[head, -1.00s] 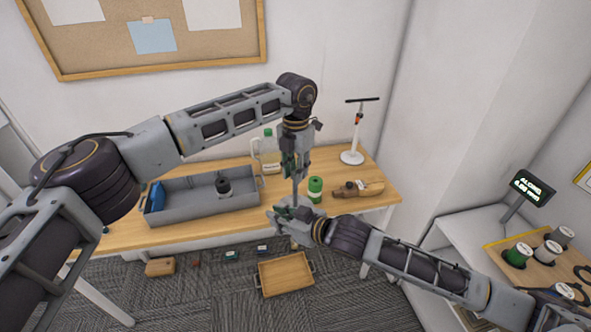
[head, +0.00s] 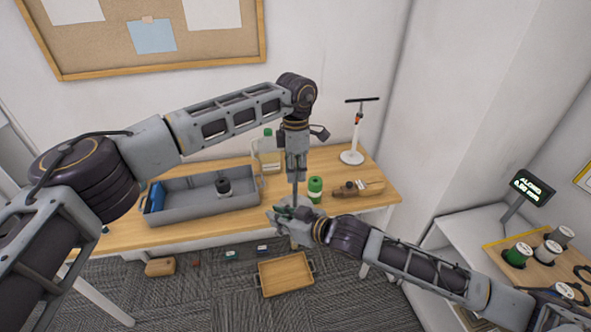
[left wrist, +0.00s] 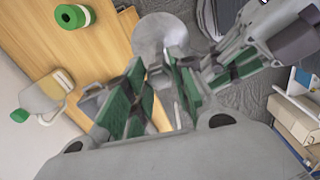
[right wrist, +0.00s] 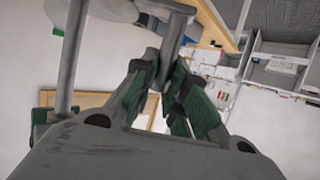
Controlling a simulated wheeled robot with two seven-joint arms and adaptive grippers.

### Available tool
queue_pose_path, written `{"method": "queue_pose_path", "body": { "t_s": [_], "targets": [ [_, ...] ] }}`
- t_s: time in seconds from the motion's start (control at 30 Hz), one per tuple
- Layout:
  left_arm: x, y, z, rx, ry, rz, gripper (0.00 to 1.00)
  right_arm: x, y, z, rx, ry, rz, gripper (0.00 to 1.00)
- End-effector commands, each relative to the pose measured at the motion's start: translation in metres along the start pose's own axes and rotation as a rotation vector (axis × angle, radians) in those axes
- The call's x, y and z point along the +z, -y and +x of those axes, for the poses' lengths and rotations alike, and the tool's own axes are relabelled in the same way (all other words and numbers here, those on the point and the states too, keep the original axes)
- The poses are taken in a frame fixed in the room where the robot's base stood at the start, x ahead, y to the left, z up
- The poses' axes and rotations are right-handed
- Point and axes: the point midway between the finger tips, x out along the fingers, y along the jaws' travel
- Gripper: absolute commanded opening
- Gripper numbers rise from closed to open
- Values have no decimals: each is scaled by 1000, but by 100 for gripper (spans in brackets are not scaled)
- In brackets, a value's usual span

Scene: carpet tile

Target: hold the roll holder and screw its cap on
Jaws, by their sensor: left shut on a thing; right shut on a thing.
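The roll holder is a grey stand with a thin upright rod (head: 295,188) and a pale round disc (left wrist: 150,30), seen below my left gripper in the left wrist view. My left gripper (head: 296,178) points straight down over the rod's top and is shut. The cap is hidden between its fingers, and I cannot see how it sits on the rod. My right gripper (head: 285,211) comes in from the right, lower down, and is shut on the roll holder. In the right wrist view a grey bar of it (right wrist: 176,38) runs between the fingers.
On the wooden table (head: 125,233) are a grey tray (head: 190,207) with a dark roll, a green-topped roll (head: 315,189), a bottle (head: 268,152), a wooden tool (head: 355,189) and a white stand (head: 352,157). A wooden tray (head: 286,275) lies on the carpet. Spools stand at right.

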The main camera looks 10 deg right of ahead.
Motion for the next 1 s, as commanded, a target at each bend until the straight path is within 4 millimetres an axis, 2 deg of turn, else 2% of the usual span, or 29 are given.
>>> {"method": "queue_pose_path", "body": {
  "t_s": [0.8, 0.97, 1.0],
  "targets": [
    [1, -1, -1, 6, 2, 662, 0, -1, 4, 0, -7, -3, -1, 0],
    [1, -1, -1, 6, 2, 668, 0, -1, 4, 0, -7, -3, -1, 0],
    [1, -1, -1, 6, 2, 667, 29, -1, 4, 0, -7, -3, -1, 0]
  ]
}}
